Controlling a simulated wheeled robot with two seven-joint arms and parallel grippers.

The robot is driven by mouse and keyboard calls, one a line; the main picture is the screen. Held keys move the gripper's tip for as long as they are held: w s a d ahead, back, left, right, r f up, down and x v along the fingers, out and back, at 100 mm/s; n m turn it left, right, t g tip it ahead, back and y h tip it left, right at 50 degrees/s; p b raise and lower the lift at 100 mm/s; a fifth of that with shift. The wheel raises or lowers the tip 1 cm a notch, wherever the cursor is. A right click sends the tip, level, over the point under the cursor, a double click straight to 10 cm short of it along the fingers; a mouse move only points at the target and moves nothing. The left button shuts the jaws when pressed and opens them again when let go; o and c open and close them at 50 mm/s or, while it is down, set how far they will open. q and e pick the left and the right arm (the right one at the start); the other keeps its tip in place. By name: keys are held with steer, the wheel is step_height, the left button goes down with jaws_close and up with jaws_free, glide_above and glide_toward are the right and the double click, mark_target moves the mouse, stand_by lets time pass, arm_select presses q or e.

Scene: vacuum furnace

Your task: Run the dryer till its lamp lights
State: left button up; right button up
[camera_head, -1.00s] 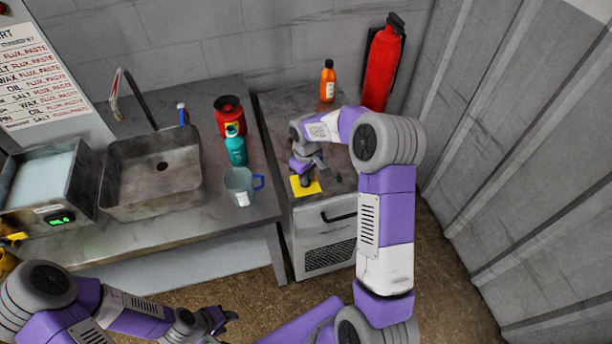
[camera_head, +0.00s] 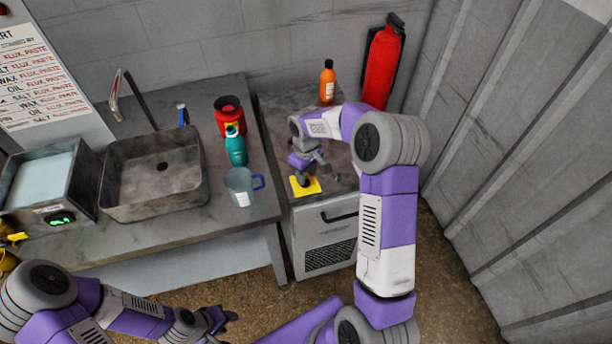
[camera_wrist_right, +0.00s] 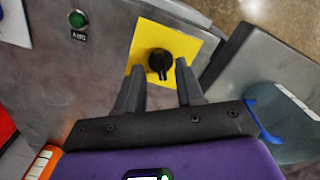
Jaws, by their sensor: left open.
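A black knob (camera_wrist_right: 160,63) sits on a yellow plate (camera_wrist_right: 183,35) on the grey unit's top, its pointer towards my right gripper in the right wrist view. The plate also shows in the head view (camera_head: 312,187). My right gripper (camera_wrist_right: 158,75) is open, its fingers apart on either side of the knob's near end; contact cannot be told. In the head view it hides most of the knob. A green round lamp (camera_wrist_right: 77,18) with a small label is on the same top; whether it is lit is unclear. My left gripper (camera_head: 222,318) is open and empty, low in front of the bench.
The grey unit has a vented front (camera_head: 328,245). The bench left of it holds a clear jug (camera_head: 239,187), a teal bottle (camera_head: 236,150), a red container (camera_head: 229,112) and a sink (camera_head: 160,185). An orange bottle (camera_head: 327,82) and red extinguisher (camera_head: 382,68) are behind.

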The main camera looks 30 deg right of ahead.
step_height(320, 180, up, 6)
steer(key=shift+f+p, duration=0.1)
steer(key=shift+p, duration=0.2)
steer(key=shift+f, duration=0.1)
stand_by(0.3)
